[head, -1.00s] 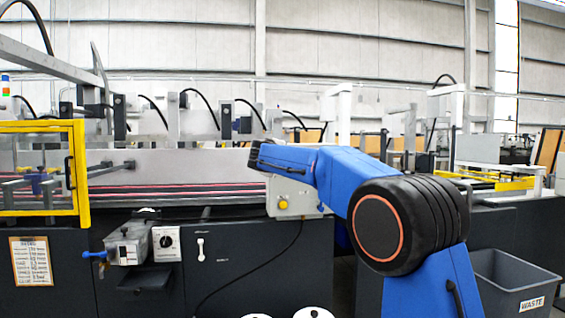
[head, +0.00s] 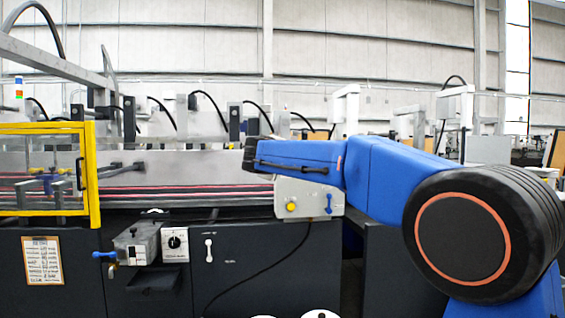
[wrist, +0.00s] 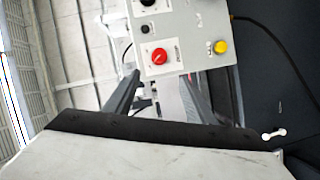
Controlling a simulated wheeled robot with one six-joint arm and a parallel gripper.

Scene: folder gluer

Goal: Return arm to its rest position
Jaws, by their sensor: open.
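My blue arm reaches from the lower right of the head view toward the machine, its forearm ending in front of the grey control box (head: 309,205). The control box (wrist: 207,22), with a red knob (wrist: 159,56) and a yellow button (wrist: 220,46), appears beyond the fingertips. I cannot tell the exact gap between fingers and box.
The long folder gluer (head: 190,170) runs across the view. A yellow-framed guard (head: 95,175) stands at left. A small grey unit (head: 137,243) and a dial panel (head: 175,243) stick out from the dark front. A clipboard (head: 42,260) hangs lower left. A black cable hangs from the box.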

